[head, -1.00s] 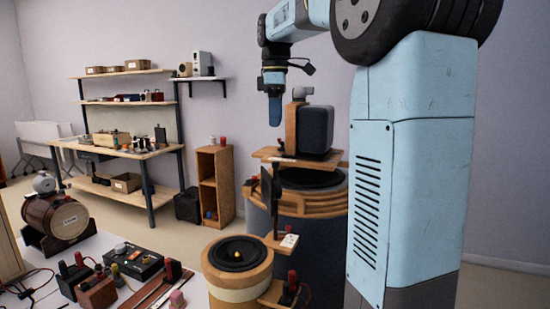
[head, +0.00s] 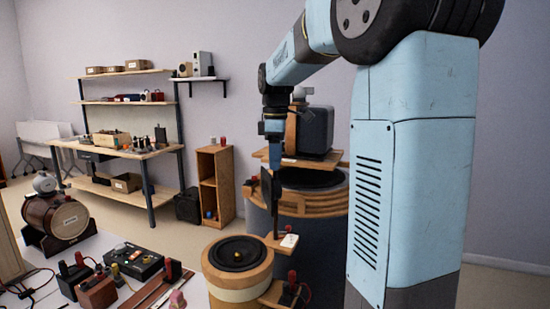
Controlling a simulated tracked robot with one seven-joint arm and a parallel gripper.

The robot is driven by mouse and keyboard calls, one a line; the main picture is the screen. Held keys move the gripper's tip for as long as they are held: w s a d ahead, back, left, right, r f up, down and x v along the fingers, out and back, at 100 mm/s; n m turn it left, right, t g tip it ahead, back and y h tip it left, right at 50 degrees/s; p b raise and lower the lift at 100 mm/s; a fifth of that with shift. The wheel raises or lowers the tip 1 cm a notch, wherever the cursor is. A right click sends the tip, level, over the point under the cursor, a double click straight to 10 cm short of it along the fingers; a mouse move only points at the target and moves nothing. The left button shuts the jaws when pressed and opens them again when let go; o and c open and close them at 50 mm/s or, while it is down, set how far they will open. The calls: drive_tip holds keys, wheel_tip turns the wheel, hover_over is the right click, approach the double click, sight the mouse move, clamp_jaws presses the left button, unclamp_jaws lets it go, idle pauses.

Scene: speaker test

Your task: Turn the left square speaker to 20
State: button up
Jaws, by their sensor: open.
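A dark, rounded square speaker (head: 317,130) with a wooden side stands on a wooden shelf above a large drum-shaped cabinet.
A round wooden speaker (head: 237,254) stands in front, with a small ledge (head: 284,243) beside it. A white table at lower left holds a black control box (head: 134,261) and several small devices. A barrel (head: 57,221) lies behind them. Shelving stands at the back left.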

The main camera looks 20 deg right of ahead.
drive_tip(key=shift+c, duration=0.5)
clamp_jaws()
drive_tip(key=shift+m, duration=2)
drive_tip(key=shift+o, duration=0.5)
unclamp_jaws()
drive_tip(key=shift+r, duration=0.1)
